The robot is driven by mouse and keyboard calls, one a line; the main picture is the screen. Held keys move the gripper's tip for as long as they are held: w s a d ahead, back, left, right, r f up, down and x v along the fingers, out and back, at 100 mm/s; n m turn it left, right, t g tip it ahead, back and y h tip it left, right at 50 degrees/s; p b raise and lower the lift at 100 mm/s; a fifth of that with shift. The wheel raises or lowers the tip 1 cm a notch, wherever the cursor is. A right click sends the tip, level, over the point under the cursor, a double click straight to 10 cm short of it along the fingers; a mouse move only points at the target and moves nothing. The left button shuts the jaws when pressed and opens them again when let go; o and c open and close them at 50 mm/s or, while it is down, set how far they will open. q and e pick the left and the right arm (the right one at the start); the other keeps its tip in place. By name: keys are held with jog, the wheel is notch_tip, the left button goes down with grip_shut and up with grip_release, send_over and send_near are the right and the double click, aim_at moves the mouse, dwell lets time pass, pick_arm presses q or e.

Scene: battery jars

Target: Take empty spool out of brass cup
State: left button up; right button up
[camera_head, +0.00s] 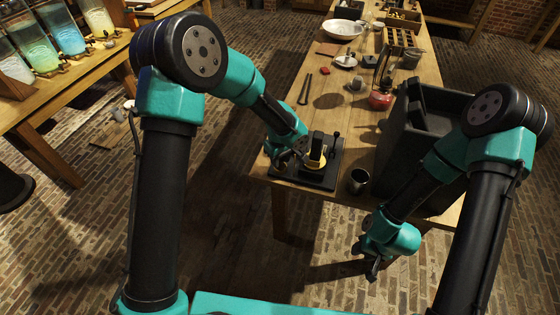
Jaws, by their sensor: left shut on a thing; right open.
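My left gripper (301,156) is at the near left corner of the wooden table, low beside a black stand on a dark base plate (318,181). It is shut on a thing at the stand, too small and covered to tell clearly. A brass-yellow round piece (316,163), perhaps the brass cup, shows right by the fingertips. I cannot make out the empty spool for certain. My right gripper (373,268) is open and empty, hanging over the floor in front of the table's near edge.
A dark metal cup (359,181) stands right of the base plate. A large dark bin (408,150) fills the table's right side. Further back are a red-based item (380,99), a white bowl (342,29) and a black tool (305,89). Glass jars (66,35) stand on a left table.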

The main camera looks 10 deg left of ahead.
pick_arm(q)
jog(key=shift+r, duration=0.5)
jog(key=shift+s+r, duration=0.3)
jog(key=shift+r, duration=0.45)
jog(key=s+d+r, duration=0.1)
jog(key=s+d, duration=0.1)
jog(key=s, duration=1.3)
jog(key=shift+s+r, duration=0.15)
